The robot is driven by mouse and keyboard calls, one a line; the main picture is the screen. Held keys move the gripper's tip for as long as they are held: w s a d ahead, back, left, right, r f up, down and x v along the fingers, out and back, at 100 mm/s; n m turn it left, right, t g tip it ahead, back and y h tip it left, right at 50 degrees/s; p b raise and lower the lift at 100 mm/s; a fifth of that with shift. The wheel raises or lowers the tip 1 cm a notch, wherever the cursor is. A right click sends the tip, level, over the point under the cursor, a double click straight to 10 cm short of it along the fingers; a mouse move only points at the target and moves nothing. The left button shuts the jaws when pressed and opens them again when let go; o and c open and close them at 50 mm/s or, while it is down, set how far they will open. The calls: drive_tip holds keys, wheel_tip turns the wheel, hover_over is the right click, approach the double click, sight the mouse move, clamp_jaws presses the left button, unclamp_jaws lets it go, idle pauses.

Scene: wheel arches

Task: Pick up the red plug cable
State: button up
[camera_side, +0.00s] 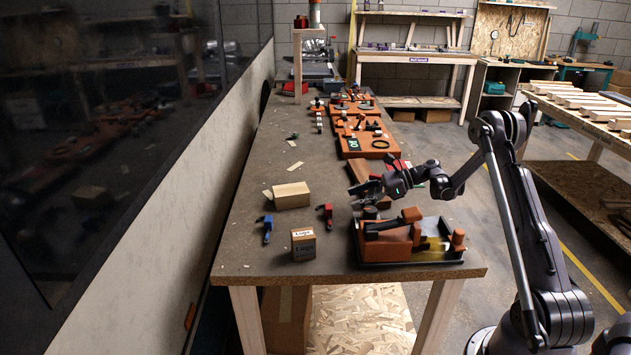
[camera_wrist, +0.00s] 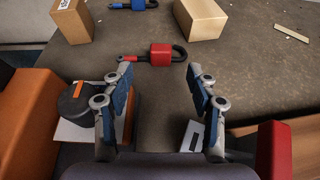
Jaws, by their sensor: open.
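The red plug cable (camera_side: 328,215) lies on the table between the blue plug cable (camera_side: 267,229) and the black tray with orange blocks. In the wrist view the red plug cable (camera_wrist: 160,55) lies flat ahead of the fingertips, its red block in the middle and its dark loop to the right. My gripper (camera_side: 366,186) hangs above the table, to the right of the red plug cable in the side view. In the wrist view my gripper (camera_wrist: 161,80) is open with nothing between its fingers. The blue plug cable (camera_wrist: 133,5) shows at the top edge.
The black tray (camera_side: 400,263) with orange parts sits at the near right edge. Orange boards (camera_side: 367,143) with parts line the table farther back. A wall runs along the left.

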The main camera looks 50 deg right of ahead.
sight(331, 206)
drive_tip(key=x, duration=0.9)
drive_tip(key=shift+d, duration=0.1)
drive_tip(key=shift+c, duration=0.2)
drive_tip(key=c, duration=1)
